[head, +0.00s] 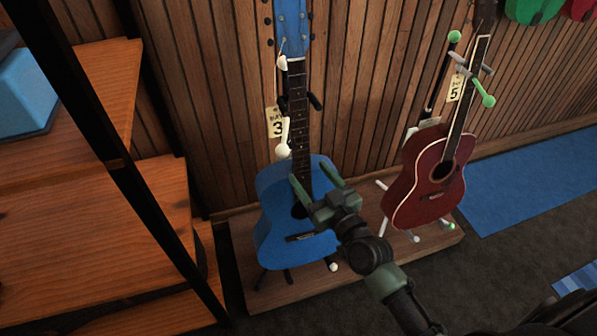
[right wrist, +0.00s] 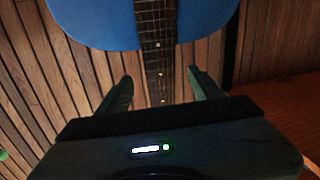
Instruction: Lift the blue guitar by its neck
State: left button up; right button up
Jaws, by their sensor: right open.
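The blue guitar (head: 275,213) stands upright on a stand against the slatted wall, with its dark neck (head: 299,115) running up to a blue headstock. My right gripper (head: 315,181) is in front of the upper part of its body, near the lower neck, with its fingers spread and empty. In the right wrist view the guitar's blue body (right wrist: 95,22) is at the top, and its neck (right wrist: 157,50) runs down between the two open fingers (right wrist: 160,78). I cannot tell how far the fingers are from the neck. My left gripper does not show.
A red guitar (head: 428,178) stands to the right on the same low wooden platform (head: 350,262). Price tags 3 (head: 277,122) and 5 (head: 456,88) hang by the guitars. Wooden shelves (head: 70,240) with a dark post are at the left. A blue mat (head: 540,180) lies at the right.

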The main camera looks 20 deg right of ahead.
aim_at(304, 164)
jog(key=shift+f+b+x, duration=0.2)
jog(key=shift+b+x, duration=0.1)
jog(key=shift+x, duration=0.9)
jog(key=x, duration=0.3)
jog(key=shift+w+f, duration=0.1)
jog(key=shift+w, duration=0.1)
grip_shut()
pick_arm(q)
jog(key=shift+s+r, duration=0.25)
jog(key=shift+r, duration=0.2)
pick_arm(e)
jog(key=shift+d+r, duration=0.1)
jog(key=shift+r, duration=0.25)
